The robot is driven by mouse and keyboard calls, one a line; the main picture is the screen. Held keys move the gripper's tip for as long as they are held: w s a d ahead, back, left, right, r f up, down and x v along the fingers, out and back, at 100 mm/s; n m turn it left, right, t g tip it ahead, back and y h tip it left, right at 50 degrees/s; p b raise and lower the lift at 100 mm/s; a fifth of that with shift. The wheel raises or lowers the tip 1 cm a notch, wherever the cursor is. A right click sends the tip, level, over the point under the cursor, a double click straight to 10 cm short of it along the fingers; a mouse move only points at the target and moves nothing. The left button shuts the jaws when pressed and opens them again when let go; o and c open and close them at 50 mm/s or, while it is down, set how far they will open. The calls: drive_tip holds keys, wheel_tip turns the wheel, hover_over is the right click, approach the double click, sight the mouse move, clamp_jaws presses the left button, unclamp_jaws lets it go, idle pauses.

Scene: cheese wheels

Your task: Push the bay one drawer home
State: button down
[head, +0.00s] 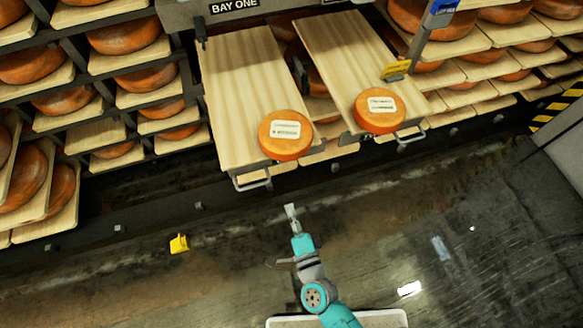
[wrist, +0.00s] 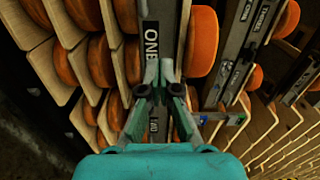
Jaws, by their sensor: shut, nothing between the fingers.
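The BAY ONE sign (head: 234,7) is on the rack's crossbar in the head view. Below it a wooden drawer board (head: 240,90) sticks far out of the rack. An orange cheese wheel (head: 285,135) with a white label lies near its front end, and a metal handle (head: 254,183) is at its front edge. My gripper (head: 291,211) is below and in front of this board, apart from it in the picture, shut and empty. In the wrist view the shut fingers (wrist: 158,88) appear in front of the sideways BAY ONE sign (wrist: 152,45).
A second pulled-out board (head: 345,65) with a cheese wheel (head: 380,111) stands to the right. Racks of cheese fill both sides. A yellow object (head: 179,244) lies on the floor. A striped barrier (head: 557,110) is far right.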

sight(273, 160)
drive_tip(key=shift+m, duration=0.4)
drive_tip(key=x, duration=1.5)
drive_tip(key=shift+f, duration=0.2)
drive_tip(key=shift+a, duration=0.1)
